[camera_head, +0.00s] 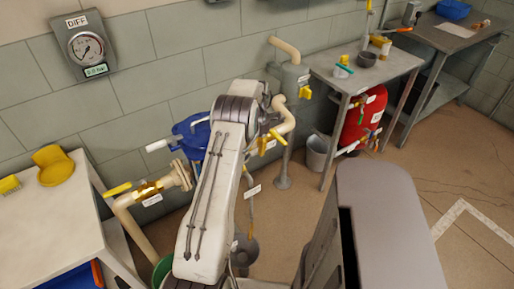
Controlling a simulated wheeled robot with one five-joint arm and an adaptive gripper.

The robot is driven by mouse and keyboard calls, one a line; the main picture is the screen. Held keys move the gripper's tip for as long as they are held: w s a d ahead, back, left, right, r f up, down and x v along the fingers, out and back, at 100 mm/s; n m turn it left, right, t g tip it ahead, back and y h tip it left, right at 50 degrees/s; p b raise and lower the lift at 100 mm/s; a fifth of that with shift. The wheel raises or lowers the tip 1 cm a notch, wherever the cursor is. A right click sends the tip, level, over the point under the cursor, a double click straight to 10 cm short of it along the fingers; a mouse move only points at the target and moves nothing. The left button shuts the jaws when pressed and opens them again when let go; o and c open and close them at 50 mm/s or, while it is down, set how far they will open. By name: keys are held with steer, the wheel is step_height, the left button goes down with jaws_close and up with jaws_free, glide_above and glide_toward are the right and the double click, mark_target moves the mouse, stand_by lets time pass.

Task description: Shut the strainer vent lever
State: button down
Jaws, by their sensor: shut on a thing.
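My arm reaches up the middle of the view. My gripper (270,122) is at its far end, small and partly hidden by my own wrist. It is at a yellow lever (277,137) on the cream pipework and appears shut on it; the exact contact is hard to see. A white tag (270,146) hangs by this lever, its text too small to read. A blue vessel (190,137) stands just left of my arm, partly covered by it. Which fitting is the strainer cannot be read from the labels.
A second yellow lever (118,189) sits on a pipe at left, by a white cabinet (55,215). A grey cylinder (288,80) with a yellow handle stands behind my gripper. A metal table (365,70), a red tank (363,118) and a bucket (317,153) are to the right. Floor at right is clear.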

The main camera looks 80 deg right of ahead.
mark_target(257, 149)
steer(key=shift+f, duration=0.1)
steer(key=c, duration=0.9)
jaws_free()
steer(key=shift+o, duration=0.2)
step_height(257, 149, up, 12)
stand_by(0.5)
